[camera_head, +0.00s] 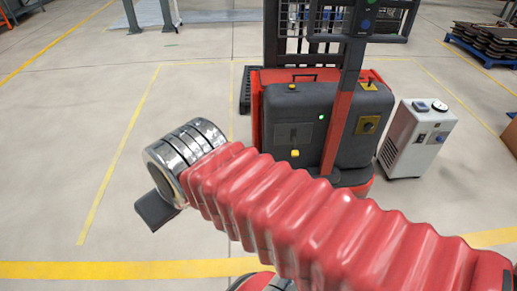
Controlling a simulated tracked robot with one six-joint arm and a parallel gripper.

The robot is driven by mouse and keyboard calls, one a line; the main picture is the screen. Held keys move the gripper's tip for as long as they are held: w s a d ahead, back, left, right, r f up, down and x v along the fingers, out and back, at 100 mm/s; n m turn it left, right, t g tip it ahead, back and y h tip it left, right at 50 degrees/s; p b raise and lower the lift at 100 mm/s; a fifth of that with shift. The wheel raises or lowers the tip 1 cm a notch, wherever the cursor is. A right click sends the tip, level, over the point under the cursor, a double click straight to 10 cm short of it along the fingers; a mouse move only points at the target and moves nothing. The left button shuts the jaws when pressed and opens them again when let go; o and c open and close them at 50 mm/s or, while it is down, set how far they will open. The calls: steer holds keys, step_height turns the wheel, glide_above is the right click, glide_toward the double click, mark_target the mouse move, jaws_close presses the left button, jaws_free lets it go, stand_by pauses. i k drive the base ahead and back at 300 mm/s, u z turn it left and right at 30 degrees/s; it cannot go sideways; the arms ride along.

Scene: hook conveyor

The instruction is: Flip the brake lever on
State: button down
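A red and black forklift-like machine (318,120) stands beyond my arm. A yellow plate with a dark round part (369,125) is on its right face, and a small black part with a red tip (368,84) is on top at the right. I cannot tell which part, if any, is the brake lever, or its position. My arm in its red ribbed sleeve crosses the foreground and covers the machine's lower front. My gripper (157,210) shows as a dark flat piece below the metal wrist, left of the machine and apart from it. Its fingers cannot be made out.
A white and grey wheeled box (417,138) with a gauge on top stands right of the machine. A blue pallet with dark stacked sheets (488,42) is at the far right. Yellow lines mark the floor. The floor to the left is clear.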

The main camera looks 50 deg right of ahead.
mark_target(295, 153)
steer(key=i, duration=1.9)
steer(key=z, duration=0.95)
steer(key=i, duration=0.75)
steer(key=z, duration=0.35)
